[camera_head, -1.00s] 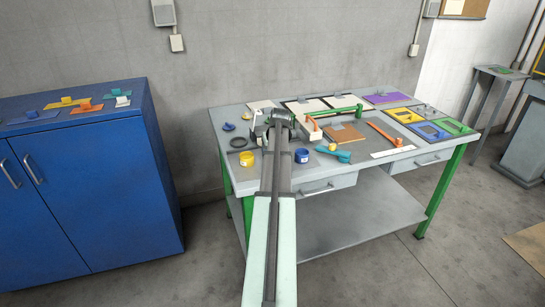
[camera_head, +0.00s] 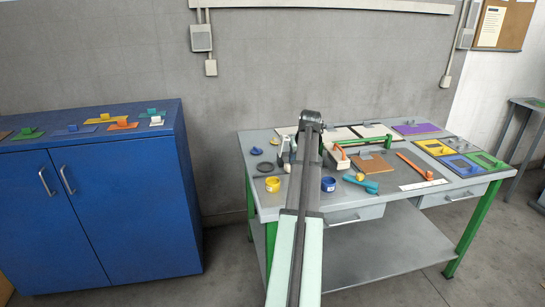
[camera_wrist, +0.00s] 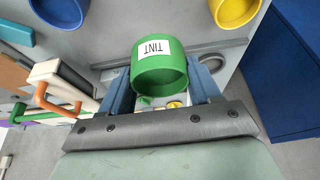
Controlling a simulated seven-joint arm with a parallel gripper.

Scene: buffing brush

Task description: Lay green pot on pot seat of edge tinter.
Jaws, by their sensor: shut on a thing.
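The green pot (camera_wrist: 160,66), with a white label reading TINT, is in my gripper (camera_wrist: 162,82) in the wrist view. The two blue-grey fingers are closed on its sides, and the pot's open round end shows. In the head view my arm hides the pot, and only part of the gripper (camera_head: 286,150) shows left of the arm, above the table. A white block with an orange handle (camera_head: 336,155) stands just right of my arm; it also shows at the left in the wrist view (camera_wrist: 58,74). I cannot tell which part is the edge tinter's pot seat.
A yellow pot (camera_head: 273,184) and a blue pot (camera_head: 328,184) stand near the front edge of the grey table (camera_head: 300,205). A dark ring (camera_head: 265,168) lies at the left. A teal tool (camera_head: 360,184) and a brown board (camera_head: 371,163) lie right. A blue cabinet (camera_head: 110,220) stands left.

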